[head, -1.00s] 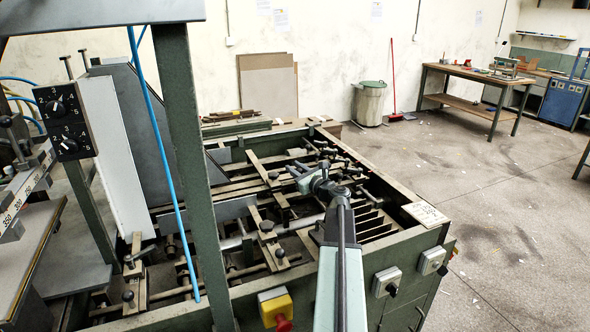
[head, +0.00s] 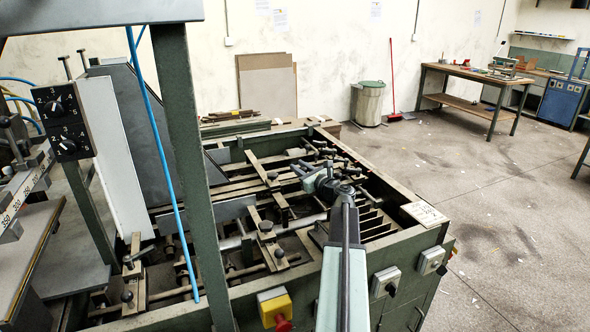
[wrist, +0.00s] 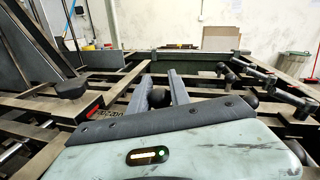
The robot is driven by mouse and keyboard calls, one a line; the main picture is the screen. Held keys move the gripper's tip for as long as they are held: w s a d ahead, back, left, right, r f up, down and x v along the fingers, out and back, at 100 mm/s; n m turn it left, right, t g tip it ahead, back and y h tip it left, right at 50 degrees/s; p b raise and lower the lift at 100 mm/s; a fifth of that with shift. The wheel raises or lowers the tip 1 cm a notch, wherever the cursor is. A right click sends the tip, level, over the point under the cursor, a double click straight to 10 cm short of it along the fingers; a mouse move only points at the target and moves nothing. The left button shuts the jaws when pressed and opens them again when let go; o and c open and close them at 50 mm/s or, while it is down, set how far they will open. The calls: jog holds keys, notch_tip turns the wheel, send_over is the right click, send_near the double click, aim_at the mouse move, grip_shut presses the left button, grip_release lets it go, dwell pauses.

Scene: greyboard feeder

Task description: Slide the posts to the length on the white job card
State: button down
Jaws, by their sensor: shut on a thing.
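In the head view my gripper (head: 300,170) reaches low over the feeder frame, on its right half. In the wrist view its two grey fingers (wrist: 163,88) are closed about a black ball knob (wrist: 158,98), which shows between them. The white job card (head: 425,213) lies on the right rim of the feeder; its writing is too small to read. Rods with black ends (wrist: 265,82) stand right of the fingers. A scale with a red mark (wrist: 98,110) lies left of the fingers; its figures are hard to read. I cannot tell which rods are the posts.
The green feeder frame (head: 408,240) has crossing bars and slats near my gripper. A green upright (head: 182,130) and blue hose stand at left. Another black knob (head: 267,226) sits left of my arm.

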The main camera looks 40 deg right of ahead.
jog(key=c, duration=1.2)
grip_release()
jog(key=shift+a, duration=0.1)
jog(key=s+a, duration=0.1)
jog(key=s, duration=0.6)
jog(key=shift+s+a, duration=0.2)
jog(key=shift+s, duration=0.15)
